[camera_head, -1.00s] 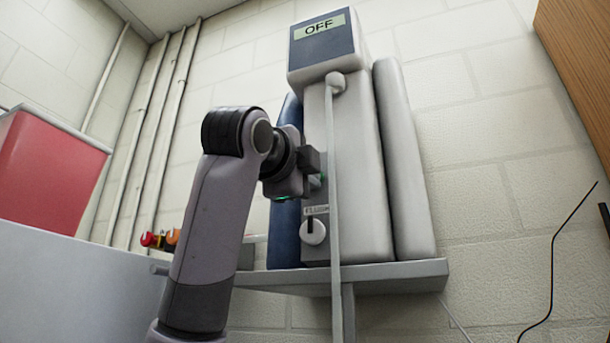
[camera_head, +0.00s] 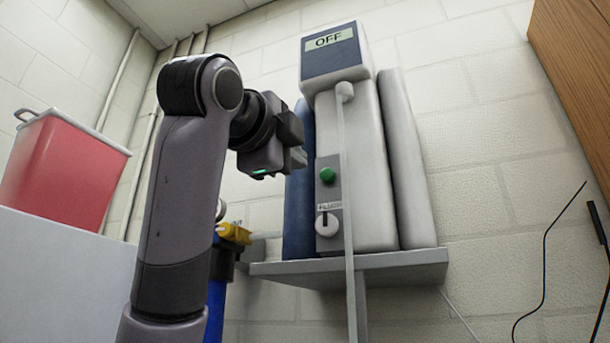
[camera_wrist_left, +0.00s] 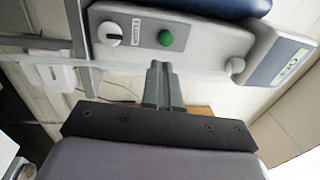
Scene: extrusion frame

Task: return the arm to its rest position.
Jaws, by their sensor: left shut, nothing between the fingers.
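My left arm rises from the bottom left in the head view, with its left gripper (camera_head: 298,158) left of the machine's control panel. The gripper is shut and empty. Its closed fingers also show in the left wrist view (camera_wrist_left: 162,84), pointing toward the machine but apart from the green button (camera_wrist_left: 165,38). The white machine (camera_head: 360,160) stands on a grey shelf, and its display (camera_head: 330,41) reads OFF. The green button (camera_head: 327,175) and the flush knob (camera_head: 327,224) below it are uncovered in the head view. My right gripper is not in view.
A grey wall shelf (camera_head: 400,262) carries the machine. A pale tube (camera_head: 348,200) hangs down its front. A red bin (camera_head: 65,172) sits on a white surface at left. A yellow fitting (camera_head: 235,233) is partly behind my arm. A wooden panel (camera_head: 580,70) is at upper right.

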